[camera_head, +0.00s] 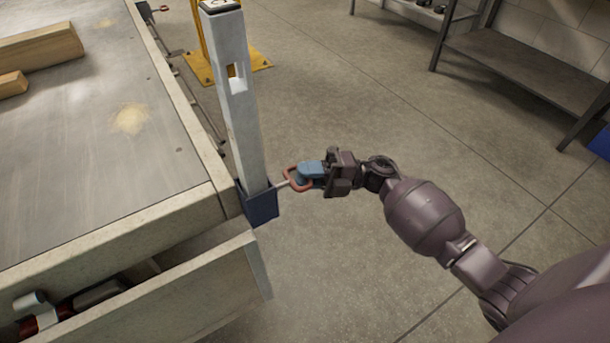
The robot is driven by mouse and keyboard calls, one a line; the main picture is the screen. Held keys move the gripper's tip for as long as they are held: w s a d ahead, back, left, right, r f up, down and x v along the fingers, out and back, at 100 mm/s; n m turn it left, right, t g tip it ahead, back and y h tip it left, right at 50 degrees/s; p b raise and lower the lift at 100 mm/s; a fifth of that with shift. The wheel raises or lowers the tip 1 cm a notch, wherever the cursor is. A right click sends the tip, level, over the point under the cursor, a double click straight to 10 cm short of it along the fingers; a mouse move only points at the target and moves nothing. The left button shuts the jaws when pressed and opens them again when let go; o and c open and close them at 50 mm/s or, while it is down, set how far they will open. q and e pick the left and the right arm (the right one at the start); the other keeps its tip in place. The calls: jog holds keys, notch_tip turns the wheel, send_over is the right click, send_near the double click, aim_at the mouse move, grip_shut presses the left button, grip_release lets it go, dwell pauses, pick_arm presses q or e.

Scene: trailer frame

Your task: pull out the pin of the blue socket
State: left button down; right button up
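The blue socket (259,207) is fixed at the corner of the workbench, and a pale upright post (241,115) stands in it. The pin (281,184) sticks out of the socket's right side and carries a red ring (289,173). My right gripper (311,172) comes from the right, with its blue fingertips at the ring. They cover the ring's right part, so I cannot tell whether they are closed on it. The pin's inner end is hidden in the socket. My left gripper is out of view.
The workbench (90,150) fills the left, with wooden blocks (38,48) on top. An open drawer (200,285) with tools juts out below the socket. A yellow stand (255,63) is behind the post. A metal shelf (530,65) stands far right. The floor between is clear.

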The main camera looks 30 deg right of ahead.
jog(key=shift+o, duration=1.3)
jog(key=shift+f, duration=0.1)
pick_arm(q)
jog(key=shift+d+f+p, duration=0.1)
jog(key=shift+p, duration=0.3)
pick_arm(e)
jog(key=v, duration=1)
jog(key=shift+s+d, duration=0.2)
jog(key=shift+d, duration=0.15)
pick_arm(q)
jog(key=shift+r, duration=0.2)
